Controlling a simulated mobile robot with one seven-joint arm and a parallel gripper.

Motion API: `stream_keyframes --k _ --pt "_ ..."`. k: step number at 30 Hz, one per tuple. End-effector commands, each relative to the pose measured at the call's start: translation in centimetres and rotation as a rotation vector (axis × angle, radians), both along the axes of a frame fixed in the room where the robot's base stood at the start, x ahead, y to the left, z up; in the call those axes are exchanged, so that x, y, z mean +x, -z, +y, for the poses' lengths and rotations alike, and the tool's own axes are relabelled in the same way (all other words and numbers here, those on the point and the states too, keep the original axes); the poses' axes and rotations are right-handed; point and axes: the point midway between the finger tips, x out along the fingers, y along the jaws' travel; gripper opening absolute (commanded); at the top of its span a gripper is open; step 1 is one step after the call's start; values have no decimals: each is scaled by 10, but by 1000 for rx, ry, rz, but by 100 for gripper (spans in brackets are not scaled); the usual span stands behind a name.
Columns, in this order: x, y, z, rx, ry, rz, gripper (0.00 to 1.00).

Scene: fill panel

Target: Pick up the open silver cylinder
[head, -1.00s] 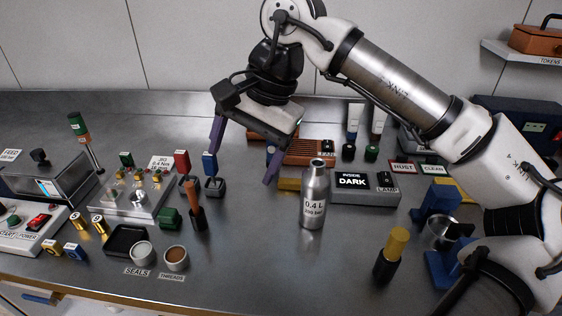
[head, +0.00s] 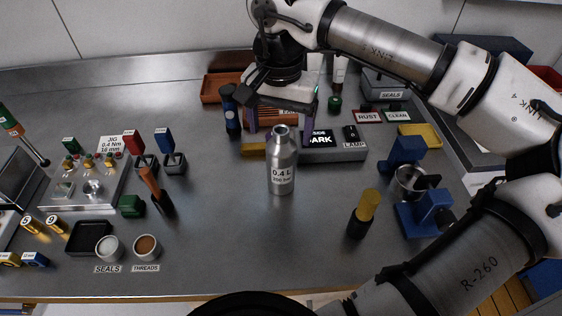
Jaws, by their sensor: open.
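The silver cylinder (head: 282,165), marked "0.4 L", stands upright on the steel bench in the middle of the head view. Its narrow neck has a dark open top and no cap. My gripper (head: 280,125) points down at the cylinder's upper end, with its purple fingers spread wide. One finger shows to each side of the cylinder's neck. I cannot tell whether the gripper is level with the neck or behind it. The fingers hold nothing.
A yellow-topped black tool (head: 364,213) and a blue clamp (head: 405,153) with a metal ring stand to the right. The bench in front is clear.

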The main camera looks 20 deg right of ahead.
Motion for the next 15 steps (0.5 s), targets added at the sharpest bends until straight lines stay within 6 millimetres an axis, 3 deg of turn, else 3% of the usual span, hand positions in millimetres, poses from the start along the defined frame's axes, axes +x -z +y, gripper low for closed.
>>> stream_keyframes --k 9,15 --pt "1 41 -2 3 0 2 80" --pt "1 50 -2 1 -1 -1 80"
